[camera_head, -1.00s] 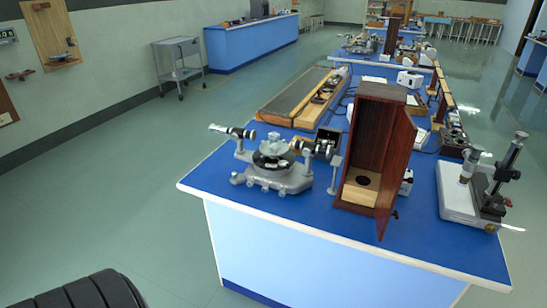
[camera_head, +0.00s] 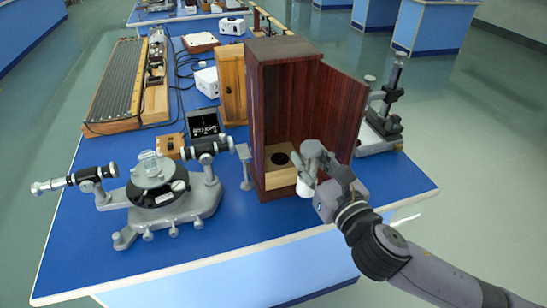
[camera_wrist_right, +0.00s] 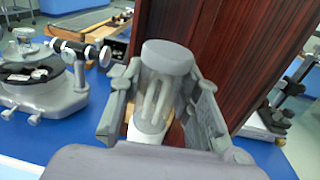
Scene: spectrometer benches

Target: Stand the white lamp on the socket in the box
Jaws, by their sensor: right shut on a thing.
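The white lamp (camera_head: 303,187) is in my right gripper (camera_head: 317,171), in front of the open box, near its right side. In the right wrist view the lamp (camera_wrist_right: 160,95) shows a grey cap, a clear body with pale tubes and a white base; it stands roughly upright between the two fingers. The tall dark red wooden box (camera_head: 264,100) stands on the bench with its door (camera_head: 341,105) open to the right. The socket (camera_head: 280,158), a black round spot on a pale wooden block, is low inside the box, apart from the lamp. My left gripper is not in view.
A grey spectrometer (camera_head: 165,197) stands left of the box, with a thin grey stand (camera_head: 244,165) between them. A microscope-like instrument (camera_head: 385,120) stands behind the door on the right. The blue bench top (camera_head: 85,245) is clear at the front.

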